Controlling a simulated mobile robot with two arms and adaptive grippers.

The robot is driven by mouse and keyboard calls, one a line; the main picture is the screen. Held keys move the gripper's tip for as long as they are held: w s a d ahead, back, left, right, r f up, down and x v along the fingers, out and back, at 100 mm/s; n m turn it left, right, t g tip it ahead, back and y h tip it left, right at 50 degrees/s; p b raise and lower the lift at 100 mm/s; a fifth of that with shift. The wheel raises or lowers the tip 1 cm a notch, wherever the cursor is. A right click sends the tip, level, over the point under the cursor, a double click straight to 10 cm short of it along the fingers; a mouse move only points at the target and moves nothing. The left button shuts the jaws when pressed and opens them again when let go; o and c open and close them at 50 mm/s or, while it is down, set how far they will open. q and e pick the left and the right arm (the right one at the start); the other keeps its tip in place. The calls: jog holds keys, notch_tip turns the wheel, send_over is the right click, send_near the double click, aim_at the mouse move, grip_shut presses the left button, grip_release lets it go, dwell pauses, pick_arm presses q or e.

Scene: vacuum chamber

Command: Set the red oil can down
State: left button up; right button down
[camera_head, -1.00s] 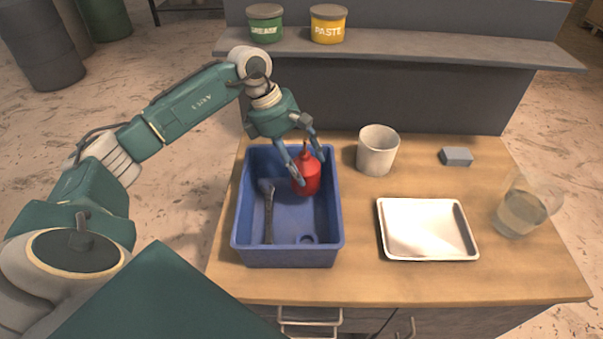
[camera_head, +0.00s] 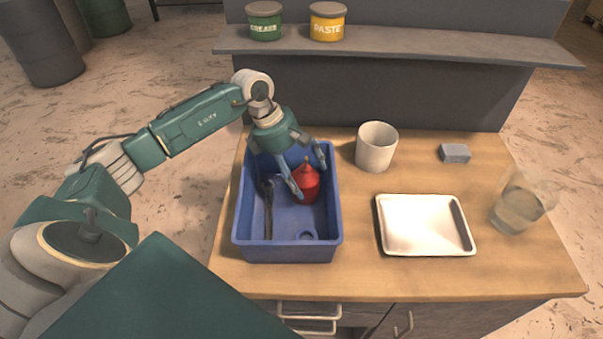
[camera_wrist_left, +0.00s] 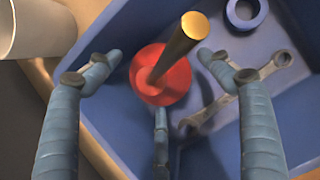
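The red oil can (camera_head: 307,187), with a brass-coloured spout, is upright inside the blue bin (camera_head: 290,253), in its right half. In the left wrist view the can (camera_wrist_left: 165,82) is between my spread fingers, its spout pointing toward the camera. My left gripper (camera_head: 311,178) reaches down into the bin around the can. Its fingers (camera_wrist_left: 160,60) are open, with gaps visible between the side fingertips and the can. The can's underside is hidden, so its contact with the bin floor cannot be seen directly. My right gripper is not in view.
The bin also holds a wrench (camera_wrist_left: 240,92) and a blue ring (camera_wrist_left: 246,10). A white cup (camera_head: 376,147), metal tray (camera_head: 425,250), grey block (camera_head: 455,153) and clear glass (camera_head: 520,205) stand to the right. A shelf (camera_head: 420,47) with grease and paste tins runs behind.

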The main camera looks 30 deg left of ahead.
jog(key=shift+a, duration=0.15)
pick_arm(q)
jog(key=shift+r, duration=0.2)
jog(key=shift+a+r, duration=0.25)
jog(key=shift+r, duration=0.1)
jog(key=b+v, duration=0.2)
jog(key=v, duration=0.9)
jog(key=shift+b, duration=0.3)
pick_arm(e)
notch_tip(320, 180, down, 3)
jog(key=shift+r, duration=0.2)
pick_arm(q)
jog(key=shift+s+d+f, duration=0.1)
